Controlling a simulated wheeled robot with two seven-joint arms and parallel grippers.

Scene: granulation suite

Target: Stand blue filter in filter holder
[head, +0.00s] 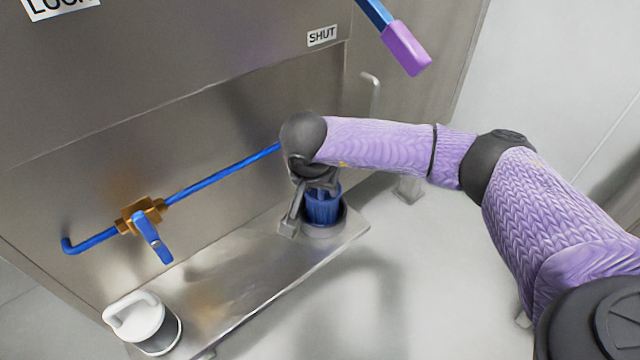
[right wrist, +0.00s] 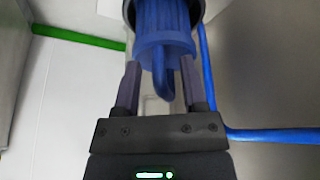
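The blue filter (head: 323,207) stands upright, its lower end inside the round grey filter holder (head: 324,231) at the right end of the steel shelf. In the right wrist view the ribbed blue filter (right wrist: 165,48) shows its cap and loop handle, with the holder's dark rim around its far end. My right gripper (right wrist: 160,78) is open, its fingers on either side of the handle with gaps visible. In the head view the right gripper (head: 309,203) is at the filter and partly hides it. My left gripper is not in view.
A white-lidded canister (head: 150,322) stands at the shelf's left end. A blue pipe (head: 222,174) with a brass valve (head: 140,214) runs along the steel cabinet behind. A purple-gripped lever (head: 406,48) hangs at the top. The middle of the shelf (head: 225,285) is clear.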

